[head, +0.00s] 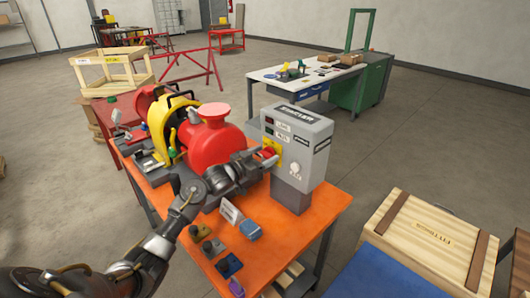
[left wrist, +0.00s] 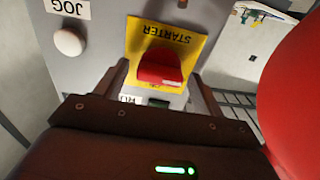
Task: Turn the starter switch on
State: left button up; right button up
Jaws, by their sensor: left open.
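The starter switch is a red knob (left wrist: 160,70) on a yellow plate (left wrist: 190,48) marked STARTER, which appears upside down in the left wrist view. In the head view the red knob (head: 266,153) shows on the left side of the grey starter box (head: 312,143). My left gripper (left wrist: 158,80) is open, with one finger on each side of the knob and close to it. I cannot tell whether the fingers touch it. The on and off marks are not readable. My right gripper is in neither view.
A white JOG button (left wrist: 68,42) is beside the yellow plate. The red pump body (head: 212,145) stands close to my left wrist. Small blocks, including a blue one (head: 229,265), lie on the orange table (head: 313,218). A wooden crate (head: 425,235) stands at right.

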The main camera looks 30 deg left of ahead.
pick_arm(q)
jog(key=shift+w+d, duration=0.25)
jog(key=shift+w, duration=0.25)
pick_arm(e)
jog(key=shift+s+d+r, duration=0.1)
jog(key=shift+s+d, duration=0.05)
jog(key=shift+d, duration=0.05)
pick_arm(q)
jog(key=shift+a, duration=0.1)
jog(key=c, duration=1)
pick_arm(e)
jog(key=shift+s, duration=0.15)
